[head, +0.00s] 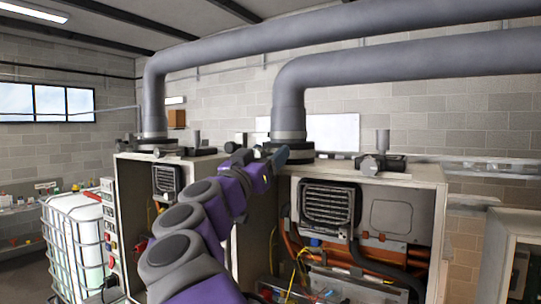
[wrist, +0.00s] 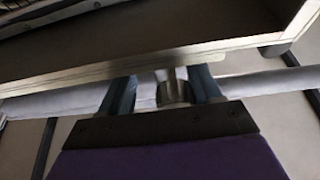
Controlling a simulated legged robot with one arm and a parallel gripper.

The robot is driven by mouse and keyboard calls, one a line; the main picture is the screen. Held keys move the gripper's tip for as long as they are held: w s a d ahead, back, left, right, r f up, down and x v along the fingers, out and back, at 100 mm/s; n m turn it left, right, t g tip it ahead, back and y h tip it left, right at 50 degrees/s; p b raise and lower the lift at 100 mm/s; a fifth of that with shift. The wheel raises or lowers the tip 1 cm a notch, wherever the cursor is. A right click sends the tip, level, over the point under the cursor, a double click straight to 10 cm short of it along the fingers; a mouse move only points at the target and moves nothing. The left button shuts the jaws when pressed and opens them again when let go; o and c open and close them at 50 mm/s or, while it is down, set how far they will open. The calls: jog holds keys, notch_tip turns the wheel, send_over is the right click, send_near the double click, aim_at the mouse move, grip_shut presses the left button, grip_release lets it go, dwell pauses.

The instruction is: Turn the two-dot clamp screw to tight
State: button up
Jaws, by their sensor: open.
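My gripper (head: 271,160) is at the left front of the pipe collar (head: 293,146) on top of the right heater cabinet. In the wrist view my gripper (wrist: 163,82) is open, with its two blue-grey fingers spread apart. A short metal cylinder with a thinner stem (wrist: 173,90) shows between the fingers; I cannot tell whether they touch it. It looks like a screw or knob. No dot marks are readable in either view, so I cannot tell which clamp screw is the two-dot one.
Thick grey pipes (head: 400,66) rise from both cabinets and run right. A valve fitting (head: 381,164) stands on the right cabinet's top. The right cabinet is open, showing a black grille (head: 327,208) and wires. A caged white tank (head: 75,240) stands at left.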

jog(key=shift+s+a+r, duration=0.1)
jog(key=shift+s+a, duration=0.1)
jog(key=shift+a, duration=0.45)
jog(key=shift+s+a, duration=0.2)
jog(key=shift+a, duration=0.4)
jog(key=shift+c, duration=1)
jog(key=shift+a, duration=0.4)
jog(key=shift+c, duration=1.5)
jog(key=shift+s+d+r, duration=0.1)
jog(key=shift+s+d, duration=0.15)
jog(key=shift+d, duration=0.35)
jog(key=c, duration=0.3)
jog(key=shift+c, duration=0.7)
jog(key=shift+w+a, duration=0.1)
jog(key=shift+a, duration=0.05)
jog(key=shift+c, duration=0.3)
